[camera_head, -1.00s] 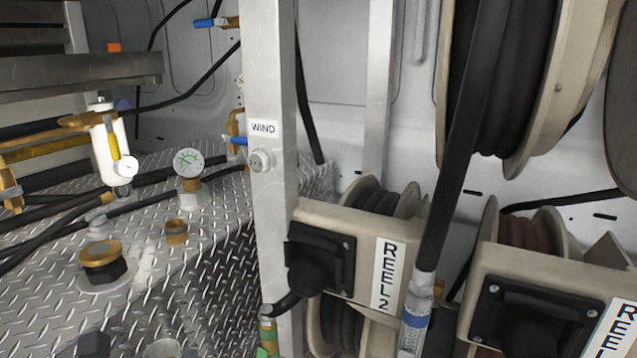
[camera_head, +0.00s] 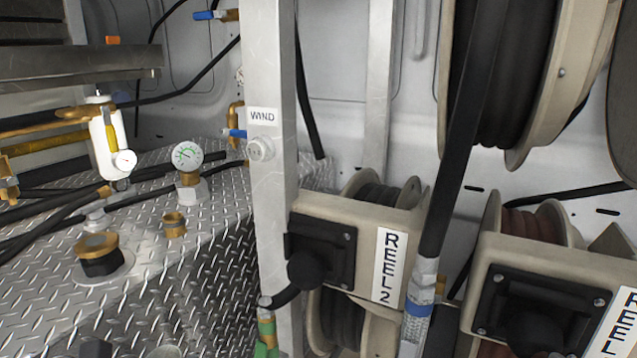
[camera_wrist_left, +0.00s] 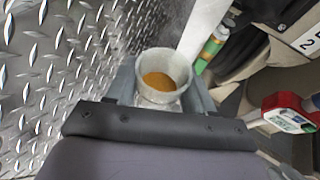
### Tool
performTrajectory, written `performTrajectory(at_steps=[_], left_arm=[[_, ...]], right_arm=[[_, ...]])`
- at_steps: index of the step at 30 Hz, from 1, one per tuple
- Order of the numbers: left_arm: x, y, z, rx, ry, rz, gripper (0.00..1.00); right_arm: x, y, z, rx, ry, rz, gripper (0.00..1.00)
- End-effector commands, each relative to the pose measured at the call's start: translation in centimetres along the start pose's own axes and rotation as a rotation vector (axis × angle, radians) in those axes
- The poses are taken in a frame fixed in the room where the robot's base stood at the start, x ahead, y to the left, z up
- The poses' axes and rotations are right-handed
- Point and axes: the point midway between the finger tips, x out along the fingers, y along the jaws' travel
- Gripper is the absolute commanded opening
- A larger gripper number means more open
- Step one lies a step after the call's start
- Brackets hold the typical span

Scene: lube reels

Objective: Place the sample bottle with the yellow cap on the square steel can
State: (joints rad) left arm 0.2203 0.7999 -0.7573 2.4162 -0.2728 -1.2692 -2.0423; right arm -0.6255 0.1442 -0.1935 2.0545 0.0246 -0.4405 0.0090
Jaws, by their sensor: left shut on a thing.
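In the left wrist view my left gripper (camera_wrist_left: 161,96) is shut on a translucent round vessel (camera_wrist_left: 148,98) with an amber-yellow round area inside its rim. It may be the sample bottle. I cannot tell whether the yellow is a cap or its contents. I cannot make out a square steel can in either view. A red and white object with a green label (camera_wrist_left: 288,118) lies at the right of the wrist view, partly cut off. No gripper shows clearly in the head view, and my right gripper is not in view.
Diamond plate (camera_head: 215,290) fills the left. A pressure gauge (camera_head: 187,155), a brass-topped fitting (camera_head: 97,253) and a white cylinder (camera_head: 105,145) rise from it. A steel post (camera_head: 272,200) stands between the plate and the hose reels (camera_head: 375,250). A dark hose (camera_head: 455,150) hangs at the right.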

Motion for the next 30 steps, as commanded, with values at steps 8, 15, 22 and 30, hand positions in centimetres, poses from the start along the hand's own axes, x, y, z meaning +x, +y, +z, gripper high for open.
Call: performTrajectory(at_steps=[8,15,22,30], left_arm=[[-2.2,0.0,5.5,-0.003,0.002,0.002,0.21],[-3.6,0.2,8.6,-0.001,0.003,0.01,0.21],[-4.1,0.4,9.8,0.001,0.003,0.015,0.21],[-4.1,0.5,9.7,0.003,0.004,0.016,0.21]], right_arm=[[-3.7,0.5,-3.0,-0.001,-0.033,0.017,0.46],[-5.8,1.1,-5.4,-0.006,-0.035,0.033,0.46],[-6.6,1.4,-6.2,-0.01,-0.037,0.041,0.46],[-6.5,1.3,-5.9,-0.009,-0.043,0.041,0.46]])
